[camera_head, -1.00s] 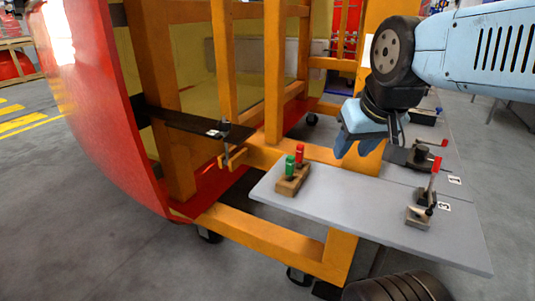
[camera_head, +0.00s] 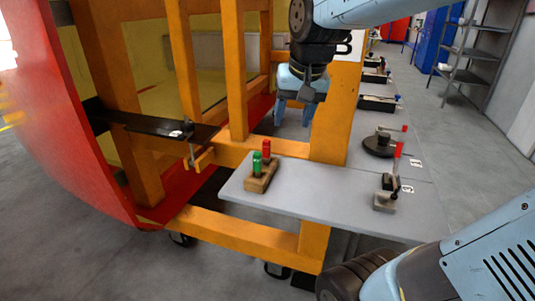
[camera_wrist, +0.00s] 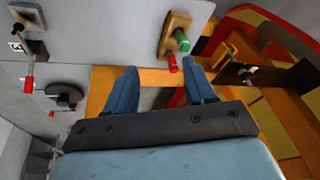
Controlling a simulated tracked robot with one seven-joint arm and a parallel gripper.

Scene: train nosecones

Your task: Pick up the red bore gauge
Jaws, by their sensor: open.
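The red bore gauge (camera_head: 267,150) stands upright in a small wooden block (camera_head: 262,178) on the grey table. The green gauge (camera_head: 257,164) stands beside it in the same block. My gripper (camera_head: 294,112) is open and empty, fingers pointing down, above and behind the block, near the orange frame. In the wrist view the gripper (camera_wrist: 164,88) shows its two blue fingers apart, with the red gauge (camera_wrist: 173,63) and the green gauge (camera_wrist: 182,41) beyond the tips, the red one nearer. No finger touches either gauge.
The grey table (camera_head: 330,200) is mostly bare around the block. A red-handled clamp (camera_head: 388,187) stands at its right, another (camera_head: 382,143) farther back. The orange frame (camera_head: 238,235) and curved red nosecone (camera_head: 75,150) lie left. A black bracket (camera_head: 150,124) is fixed on the frame.

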